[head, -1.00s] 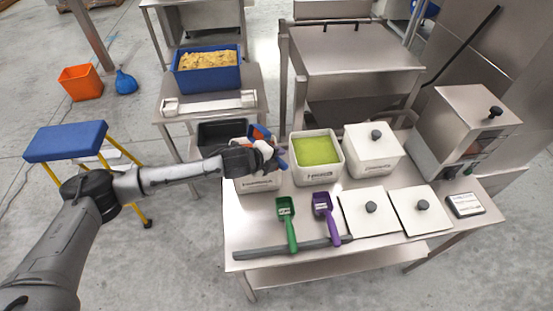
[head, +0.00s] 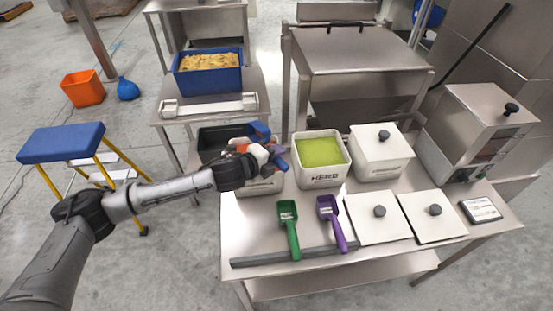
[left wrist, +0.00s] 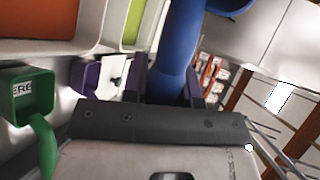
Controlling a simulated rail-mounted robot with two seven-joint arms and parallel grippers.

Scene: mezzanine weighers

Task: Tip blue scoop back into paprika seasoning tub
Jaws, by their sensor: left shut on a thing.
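The paprika tub (head: 258,185) is a white tub at the left of the steel table, partly hidden under my left gripper. Its orange-red contents show in the left wrist view (left wrist: 40,18). My left gripper (head: 270,155) is shut on the blue scoop (head: 281,161), above the tub. The scoop's blue handle (left wrist: 178,50) rises between the fingers in the left wrist view, and part of its bowl is cut off at the top edge. In the head view, orange-red shows at the scoop's bowl; I cannot tell how much it holds. My right gripper is not in view.
A tub of green herb (head: 320,152) stands close to the right, with a lidded tub (head: 381,150) beyond. Green (head: 289,226) and purple (head: 332,220) scoops and two loose lids (head: 374,216) lie in front. A black bin (head: 215,134) stands behind the paprika tub.

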